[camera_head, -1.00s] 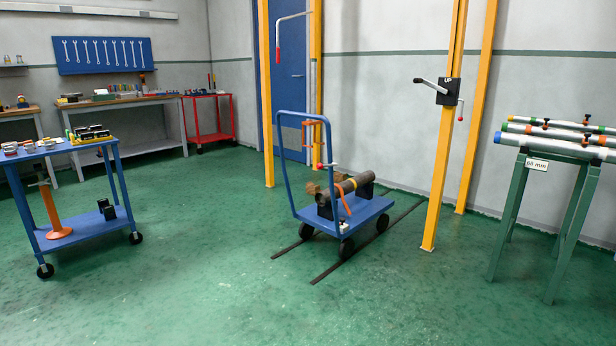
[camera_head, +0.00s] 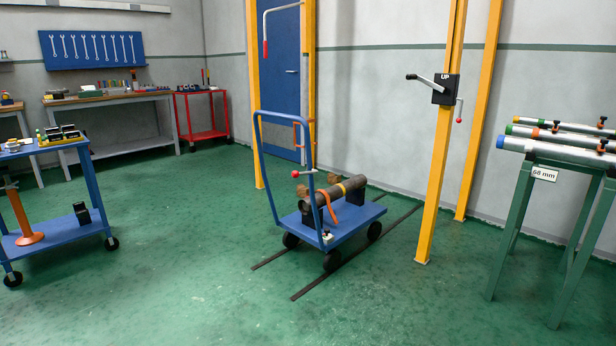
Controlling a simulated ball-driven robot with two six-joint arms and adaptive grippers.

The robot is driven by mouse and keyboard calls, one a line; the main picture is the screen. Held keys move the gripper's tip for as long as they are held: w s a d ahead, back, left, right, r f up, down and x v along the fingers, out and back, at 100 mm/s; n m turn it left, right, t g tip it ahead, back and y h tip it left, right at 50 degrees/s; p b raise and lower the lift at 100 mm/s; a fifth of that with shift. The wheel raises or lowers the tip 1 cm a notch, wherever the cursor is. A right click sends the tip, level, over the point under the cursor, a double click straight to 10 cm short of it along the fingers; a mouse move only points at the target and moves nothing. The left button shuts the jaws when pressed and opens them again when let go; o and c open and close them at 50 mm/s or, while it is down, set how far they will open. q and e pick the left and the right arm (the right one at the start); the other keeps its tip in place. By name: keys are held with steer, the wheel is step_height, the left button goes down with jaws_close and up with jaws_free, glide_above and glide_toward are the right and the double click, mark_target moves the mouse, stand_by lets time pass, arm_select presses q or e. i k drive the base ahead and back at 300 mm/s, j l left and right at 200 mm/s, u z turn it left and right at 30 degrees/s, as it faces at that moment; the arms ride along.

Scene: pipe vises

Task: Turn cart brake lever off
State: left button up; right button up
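A blue cart (camera_head: 352,220) stands at the middle of the floor on two dark floor rails. Its tall blue push handle (camera_head: 262,155) rises at its left end. A short lever with a red knob (camera_head: 295,174) sticks out to the left from the handle's right post, roughly level; it looks like the brake lever. Neither of my grippers is in view.
A blue tool trolley (camera_head: 72,231) stands at the left. A yellow post (camera_head: 437,185) with a crank stands behind the cart's right. A green pipe rack (camera_head: 520,215) is at the right. The green floor in front of the cart is clear.

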mark_target(295, 175)
steer(key=i+j+z, duration=0.15)
steer(key=z, duration=0.3)
steer(key=i+j+z, duration=0.25)
steer(key=z, duration=0.2)
